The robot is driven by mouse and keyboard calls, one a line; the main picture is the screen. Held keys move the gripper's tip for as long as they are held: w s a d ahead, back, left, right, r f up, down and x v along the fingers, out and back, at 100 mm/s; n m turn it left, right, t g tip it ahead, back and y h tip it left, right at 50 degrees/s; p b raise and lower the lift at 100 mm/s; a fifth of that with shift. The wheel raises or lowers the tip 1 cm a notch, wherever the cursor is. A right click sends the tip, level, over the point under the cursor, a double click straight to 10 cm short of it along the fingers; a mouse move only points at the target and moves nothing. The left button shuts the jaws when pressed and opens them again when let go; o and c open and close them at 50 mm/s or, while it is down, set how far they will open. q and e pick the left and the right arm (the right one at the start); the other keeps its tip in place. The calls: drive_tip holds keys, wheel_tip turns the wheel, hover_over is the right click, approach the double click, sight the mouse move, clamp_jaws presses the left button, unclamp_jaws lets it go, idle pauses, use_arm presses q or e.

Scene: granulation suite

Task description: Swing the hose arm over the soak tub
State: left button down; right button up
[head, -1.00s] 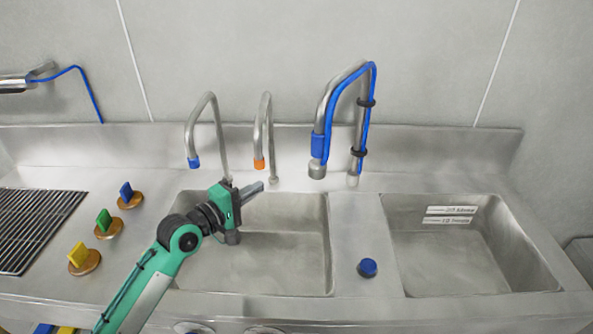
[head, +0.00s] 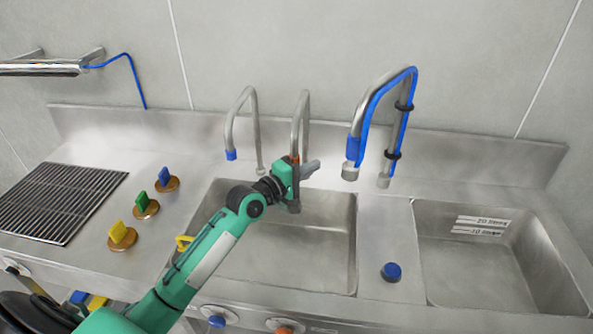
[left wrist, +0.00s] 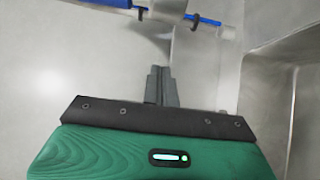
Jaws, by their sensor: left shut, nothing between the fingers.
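The hose arm (head: 410,82) is a bent steel pipe with a blue hose and black clips. My right gripper is out of view.
A blue knob (head: 391,272) sits between the basins. Three coloured valve handles (head: 142,202) and a drain grate (head: 60,205) are at left.

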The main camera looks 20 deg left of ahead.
use_arm(q)
drive_tip(key=d+p, duration=0.1)
drive_tip(key=d, duration=0.1)
drive_tip(key=w+d+p, duration=0.1)
drive_tip(key=d, duration=0.1)
drive_tip(key=shift+d, duration=0.4)
drive_tip(key=shift+p, duration=0.35)
